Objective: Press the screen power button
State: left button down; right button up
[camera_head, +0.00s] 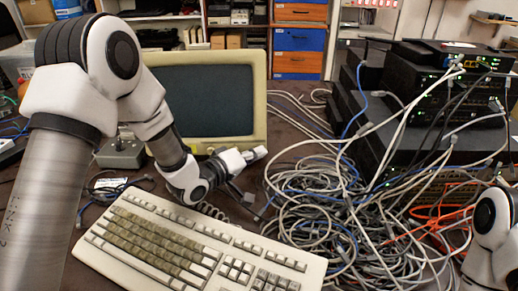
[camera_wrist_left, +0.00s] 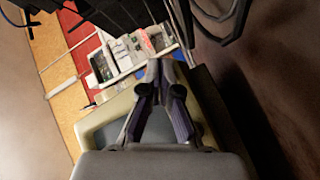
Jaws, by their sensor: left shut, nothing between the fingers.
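The screen is a beige monitor (camera_head: 260,105) with a dark, unlit display, at the back left of the desk in the head view. My left arm crosses in front of its left side and lower edge. My left gripper (camera_head: 257,154) is shut and empty, by the monitor's lower right corner; I cannot tell if it touches. In the left wrist view the shut fingers (camera_wrist_left: 158,68) overlap the beige monitor frame (camera_wrist_left: 90,123). I cannot make out the power button. Part of my right arm shows at the lower right edge, without its gripper.
A beige keyboard (camera_head: 180,247) lies in front of the monitor. A large tangle of cables (camera_head: 325,205) fills the desk to its right. Stacked network devices (camera_head: 430,75) with green lights stand at the right. Shelves stand behind.

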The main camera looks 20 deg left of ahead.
pick_arm(q)
jog(key=shift+w, duration=0.1)
dwell(0.5)
jog(key=shift+s+d+r+p, duration=0.15)
jog(key=shift+s+p, duration=0.2)
jog(key=shift+s, duration=0.2)
jog(key=shift+s+d+r+p, duration=0.15)
jog(key=shift+s+d+r, duration=0.2)
jog(key=shift+s, duration=0.55)
jog(key=shift+s+d+r+p, duration=0.15)
jog(key=shift+s+d+r, duration=0.15)
jog(key=shift+s, duration=0.6)
jog(key=shift+s+d+r+p, duration=0.15)
jog(key=shift+s+d+r, duration=0.15)
jog(key=shift+s, duration=0.6)
